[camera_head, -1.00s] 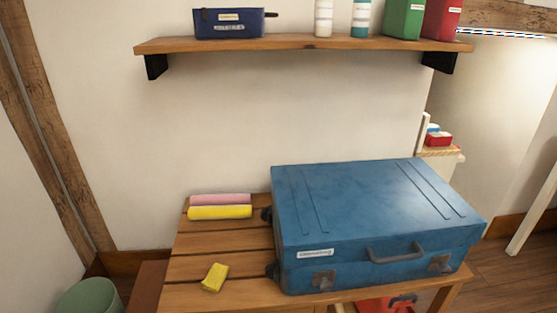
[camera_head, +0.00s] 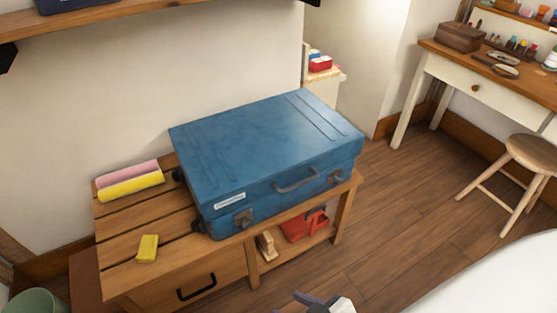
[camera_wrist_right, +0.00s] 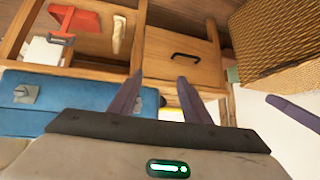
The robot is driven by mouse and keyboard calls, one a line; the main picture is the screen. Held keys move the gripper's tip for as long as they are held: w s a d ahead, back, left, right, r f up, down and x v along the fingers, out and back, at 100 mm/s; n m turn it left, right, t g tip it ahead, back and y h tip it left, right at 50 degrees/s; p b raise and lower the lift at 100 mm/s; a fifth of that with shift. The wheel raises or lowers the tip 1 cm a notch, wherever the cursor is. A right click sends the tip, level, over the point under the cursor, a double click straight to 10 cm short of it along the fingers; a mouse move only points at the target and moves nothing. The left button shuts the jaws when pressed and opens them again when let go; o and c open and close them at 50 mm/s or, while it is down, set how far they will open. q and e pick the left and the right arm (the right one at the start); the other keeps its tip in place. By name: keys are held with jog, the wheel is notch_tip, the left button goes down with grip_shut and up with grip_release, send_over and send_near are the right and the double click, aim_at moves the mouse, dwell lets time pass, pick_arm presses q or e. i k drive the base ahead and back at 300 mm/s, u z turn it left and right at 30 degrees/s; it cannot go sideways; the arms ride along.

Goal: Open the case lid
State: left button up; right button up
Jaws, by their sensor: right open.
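The blue case (camera_head: 265,140) lies flat on the wooden bench with its lid shut. A grey handle (camera_head: 297,182) and two grey latches, left (camera_head: 243,218) and right (camera_head: 336,176), are on its front; whether they are fastened is unclear. Part of the case shows at the left of the right wrist view (camera_wrist_right: 75,97). My right gripper (camera_wrist_right: 160,77) is open and empty, apart from the case and in front of the bench; only its tip shows at the head view's bottom edge (camera_head: 316,302). A single dark finger, probably my left gripper's (camera_wrist_right: 292,112), shows at the wrist view's right.
The bench (camera_head: 130,225) holds a yellow sponge (camera_head: 148,248) and pink and yellow rolls (camera_head: 130,181) left of the case. Below are a drawer (camera_head: 190,285) and a red item (camera_head: 303,228). A wall shelf (camera_head: 110,15) hangs above. Floor right of the bench is clear.

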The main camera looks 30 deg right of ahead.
aim_at(230, 160)
jog(key=k, duration=1.3)
jog(key=z, duration=0.75)
jog(key=i, duration=1.7)
jog(key=u, duration=0.75)
